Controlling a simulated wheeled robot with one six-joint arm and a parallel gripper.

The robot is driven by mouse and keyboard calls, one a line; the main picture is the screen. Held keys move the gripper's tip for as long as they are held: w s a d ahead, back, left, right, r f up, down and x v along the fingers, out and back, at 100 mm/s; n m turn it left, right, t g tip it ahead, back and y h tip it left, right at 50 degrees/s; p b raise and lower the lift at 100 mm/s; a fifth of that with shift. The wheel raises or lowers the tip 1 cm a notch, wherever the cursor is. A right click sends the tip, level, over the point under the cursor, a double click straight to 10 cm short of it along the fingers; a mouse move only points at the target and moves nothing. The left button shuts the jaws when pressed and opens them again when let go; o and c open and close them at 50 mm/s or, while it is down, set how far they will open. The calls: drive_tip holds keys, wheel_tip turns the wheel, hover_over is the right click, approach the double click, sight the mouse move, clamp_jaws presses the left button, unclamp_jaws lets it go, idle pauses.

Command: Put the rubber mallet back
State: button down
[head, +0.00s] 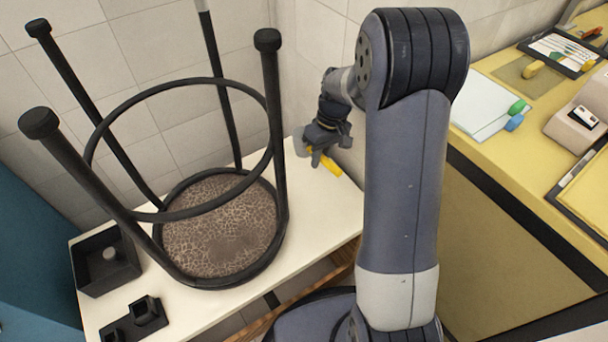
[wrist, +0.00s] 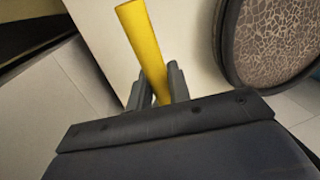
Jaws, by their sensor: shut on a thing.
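The rubber mallet shows as a yellow handle (wrist: 143,40) that runs up between the two fingers of my gripper (wrist: 158,85) in the wrist view. In the head view my gripper (head: 318,148) is near the wall, over the back right of the white table, and the yellow handle (head: 331,166) sticks out below it. My gripper is shut on the handle. A grey piece at the gripper's left may be the mallet's head, but I cannot tell. Whether the handle touches the table is unclear.
An upturned stool (head: 218,225) stands on the white table (head: 335,212), its legs rising left of my gripper. A black open box (head: 90,275) and a small black holder (head: 146,314) are at the table's left. A yellow counter (head: 484,165) with stationery is at right.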

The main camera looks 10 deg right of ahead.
sight(317, 189)
wheel_tip(317, 189, down, 10)
drive_tip(key=b, duration=0.2)
drive_tip(key=shift+r+b, duration=0.2)
drive_tip(key=shift+b, duration=0.1)
drive_tip(key=c, duration=1.3)
unclamp_jaws()
drive_tip(key=shift+f, duration=0.1)
drive_tip(key=shift+f+b, duration=0.2)
drive_tip(key=shift+b, duration=0.1)
drive_tip(key=r+p, duration=0.1)
drive_tip(key=r, duration=0.2)
drive_tip(key=d+r+p, duration=0.1)
drive_tip(key=r, duration=0.3)
drive_tip(key=d+r+p, duration=0.1)
drive_tip(key=r, duration=0.3)
drive_tip(key=shift+s+d+p, duration=0.1)
drive_tip(key=shift+p, duration=0.25)
drive_tip(key=shift+f, duration=0.1)
